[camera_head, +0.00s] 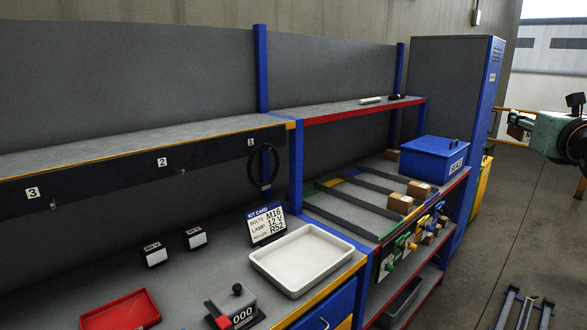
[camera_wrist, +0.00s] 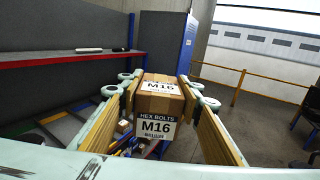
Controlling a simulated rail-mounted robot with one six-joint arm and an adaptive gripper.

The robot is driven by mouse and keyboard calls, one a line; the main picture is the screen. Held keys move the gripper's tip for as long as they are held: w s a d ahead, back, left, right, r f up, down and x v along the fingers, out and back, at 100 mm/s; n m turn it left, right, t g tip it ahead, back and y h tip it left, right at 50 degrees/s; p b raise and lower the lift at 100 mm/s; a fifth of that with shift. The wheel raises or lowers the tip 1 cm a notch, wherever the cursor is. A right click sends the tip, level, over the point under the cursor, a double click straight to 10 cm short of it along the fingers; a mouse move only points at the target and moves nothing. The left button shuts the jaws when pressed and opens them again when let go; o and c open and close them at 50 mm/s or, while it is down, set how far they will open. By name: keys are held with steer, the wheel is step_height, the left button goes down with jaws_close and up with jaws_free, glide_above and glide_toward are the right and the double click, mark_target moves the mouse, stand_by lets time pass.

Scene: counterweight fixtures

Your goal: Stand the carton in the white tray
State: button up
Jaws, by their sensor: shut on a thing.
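My gripper (camera_wrist: 158,90) is shut on a brown carton (camera_wrist: 158,107) in the wrist view, with a finger at each side of it. White labels on its near face and top read M16, and the near one also says HEX BOLTS. The carton is held up in the air. The white tray (camera_head: 302,262) is a shallow, empty rectangular tray on the grey bench in the head view. I cannot make out the held carton or my gripper's fingers in the head view.
A kit card (camera_head: 267,222) stands behind the tray, reading M16, 12 V and R52. A counter block (camera_head: 237,306) and a red tray (camera_head: 122,312) are left of it. Brown cartons (camera_head: 401,204) sit on lanes to the right, near a blue bin (camera_head: 432,160). A shelf (camera_head: 130,160) overhangs the bench.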

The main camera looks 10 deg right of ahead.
steer(key=s+d+r+m+g+h, duration=0.2)
steer(key=s+r+h, duration=0.1)
steer(key=s+r, duration=0.4)
steer(key=s, duration=0.2)
steer(key=shift+s+r, duration=0.35)
steer(key=shift+r, duration=0.05)
steer(key=shift+w+f, duration=0.1)
